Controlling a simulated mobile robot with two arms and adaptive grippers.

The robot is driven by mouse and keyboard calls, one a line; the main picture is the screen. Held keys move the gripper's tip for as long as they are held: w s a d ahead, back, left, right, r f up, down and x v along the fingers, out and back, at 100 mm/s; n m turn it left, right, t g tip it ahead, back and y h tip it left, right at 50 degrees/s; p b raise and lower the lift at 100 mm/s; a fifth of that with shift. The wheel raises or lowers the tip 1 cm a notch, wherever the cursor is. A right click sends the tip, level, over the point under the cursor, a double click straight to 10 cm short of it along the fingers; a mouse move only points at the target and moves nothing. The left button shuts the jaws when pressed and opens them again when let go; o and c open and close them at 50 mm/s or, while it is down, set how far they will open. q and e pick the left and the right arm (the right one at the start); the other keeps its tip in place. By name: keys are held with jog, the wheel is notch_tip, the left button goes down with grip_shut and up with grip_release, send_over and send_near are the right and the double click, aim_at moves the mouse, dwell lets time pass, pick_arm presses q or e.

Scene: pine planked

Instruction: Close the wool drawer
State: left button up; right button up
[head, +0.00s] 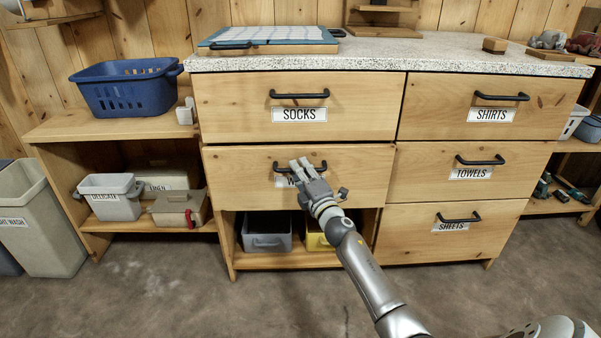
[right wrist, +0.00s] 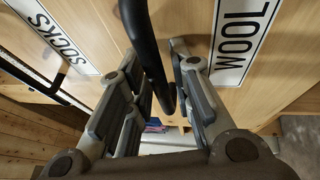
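The wool drawer (head: 236,172) is the wooden front below the socks drawer in the head view. It stands slightly out from the cabinet, with a dark gap along its top edge. Its black bar handle (head: 320,165) is partly covered by my right gripper (head: 301,166), which also hides most of the label. In the right wrist view the WOOL label (right wrist: 242,38) is readable and the handle (right wrist: 144,45) runs between the two fingers of my right gripper (right wrist: 160,85). The fingers are apart, with space beside the bar. My left gripper is not in view.
The socks drawer (head: 230,110) above and the shirts (head: 440,100), towels (head: 420,170) and sheets (head: 405,225) drawers look shut. Below the wool drawer, an open bay holds a grey bin (head: 266,238) and a yellow bin (head: 315,240). The floor in front is clear.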

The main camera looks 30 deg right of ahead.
grip_shut()
jog(key=shift+w, duration=0.1)
jog(key=shift+w+d+r+b, duration=0.15)
jog(key=shift+w+d+b, duration=0.5)
jog(key=shift+w, duration=0.3)
jog(key=shift+c, duration=0.9)
grip_release()
jog(key=shift+d, duration=0.1)
jog(key=shift+o, duration=0.9)
jog(key=shift+w, duration=0.1)
